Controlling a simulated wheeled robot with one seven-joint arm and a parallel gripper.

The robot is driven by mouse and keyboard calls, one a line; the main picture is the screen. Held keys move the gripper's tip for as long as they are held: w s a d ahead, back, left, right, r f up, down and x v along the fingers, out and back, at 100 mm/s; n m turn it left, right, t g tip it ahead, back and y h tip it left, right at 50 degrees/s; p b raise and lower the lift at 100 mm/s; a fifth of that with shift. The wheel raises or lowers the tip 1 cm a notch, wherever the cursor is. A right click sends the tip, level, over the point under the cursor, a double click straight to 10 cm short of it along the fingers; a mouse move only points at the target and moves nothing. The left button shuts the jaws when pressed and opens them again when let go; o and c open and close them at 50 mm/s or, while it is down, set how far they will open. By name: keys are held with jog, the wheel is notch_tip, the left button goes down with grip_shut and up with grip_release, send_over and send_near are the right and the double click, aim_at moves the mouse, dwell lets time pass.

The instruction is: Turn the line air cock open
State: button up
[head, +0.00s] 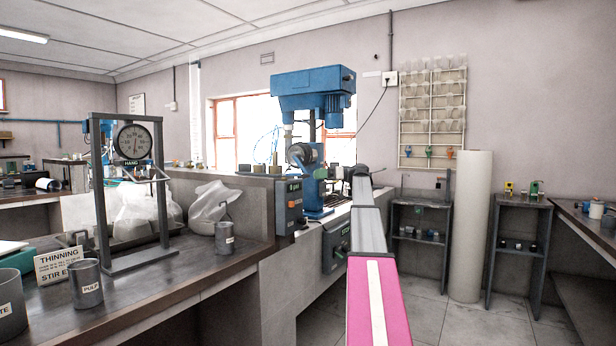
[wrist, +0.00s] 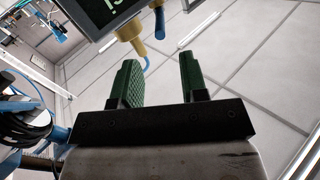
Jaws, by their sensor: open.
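My gripper (wrist: 158,62) shows in the wrist view with its two green ribbed fingers apart and nothing between them. Beyond the fingertips, near the top, is a yellow fitting (wrist: 129,33) with a thin blue hose below it. A short blue piece (wrist: 159,22) hangs to its right, under a dark display box (wrist: 103,14). I cannot tell for certain which part is the line air cock. The fingers appear apart from these parts. In the head view my arm reaches toward the blue flotation machine (head: 313,88), and my fingers cannot be made out there.
The left bench (head: 190,276) holds a dial scale (head: 133,141), a pulp mug (head: 86,283) and a thinning sign (head: 58,262). A low wall stands beside the machine. A white roll (head: 470,225) and small shelves (head: 519,245) stand at the right. Floor (head: 468,325) is clear at lower right.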

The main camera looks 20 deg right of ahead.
aim_at(299, 174)
jog(key=shift+v, duration=0.85)
jog(key=c, duration=0.6)
jog(key=s+a+r+h, duration=0.1)
jog(key=a+h, duration=0.1)
jog(key=s+a+r+t+h, duration=0.1)
jog(key=a+h, duration=0.1)
jog(key=s+a+r+h, duration=0.1)
jog(key=a+h, duration=0.1)
jog(key=a, duration=0.1)
jog(key=shift+s, duration=0.4)
grip_shut()
jog(key=s+a+r+t+h, duration=0.2)
jog(key=s+r+h, duration=0.2)
jog(key=s+h, duration=0.25)
jog(key=shift+n+h, duration=0.4)
jog(key=shift+h, duration=0.35)
jog(key=w+f, duration=0.2)
jog(key=w, duration=0.1)
jog(key=w+a+f, duration=0.1)
jog(key=w+f, duration=0.1)
jog(key=w, duration=0.1)
jog(key=w+a+f, duration=0.1)
jog(key=w+f, duration=0.1)
jog(key=shift+w, duration=0.9)
